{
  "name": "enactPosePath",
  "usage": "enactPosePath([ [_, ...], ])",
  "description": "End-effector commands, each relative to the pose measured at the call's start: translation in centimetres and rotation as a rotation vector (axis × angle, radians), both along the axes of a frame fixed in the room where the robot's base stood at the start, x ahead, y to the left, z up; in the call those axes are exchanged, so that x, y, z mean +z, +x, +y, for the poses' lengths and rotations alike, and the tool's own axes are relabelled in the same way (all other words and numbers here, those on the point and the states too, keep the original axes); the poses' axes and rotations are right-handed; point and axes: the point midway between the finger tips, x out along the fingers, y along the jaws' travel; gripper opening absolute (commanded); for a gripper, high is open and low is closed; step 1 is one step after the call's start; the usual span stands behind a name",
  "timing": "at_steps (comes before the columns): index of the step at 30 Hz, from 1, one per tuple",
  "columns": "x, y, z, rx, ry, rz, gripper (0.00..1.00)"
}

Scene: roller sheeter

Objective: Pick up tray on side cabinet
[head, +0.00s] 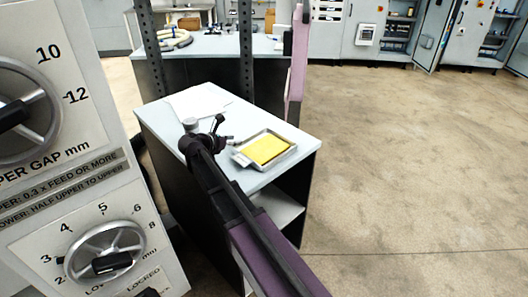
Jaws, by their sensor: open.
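The tray (280,160) is a shallow light-metal tray with a flat yellow sheet or slab (264,148) in it. It lies on the pale top of the side cabinet (285,178), toward its right side. My gripper (225,130) is over the cabinet top, just left of the tray. It looks open and empty, with its dark fingers pointing toward the tray side. I cannot tell its exact height above the top. The tray's left edge is close to the fingers, but no contact is clear.
A white sheet (196,101) and a small grey cylinder (190,125) are on the cabinet top. A machine panel with dials (95,255) stands close at left. A dark-sided bench (205,46) is behind. Open floor (410,170) lies to the right.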

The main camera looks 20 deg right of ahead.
Motion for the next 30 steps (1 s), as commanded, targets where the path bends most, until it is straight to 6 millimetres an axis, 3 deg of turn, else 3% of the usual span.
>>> enactPosePath([
  [8,-0.2,0.2,-0.3,-0.001,0.0,0.0,0.49],
  [21,-1.9,2.1,-3.9,-0.001,0.0,0.0,0.49],
  [30,-2.0,2.3,-4.3,0.0,0.0,0.0,0.49],
])
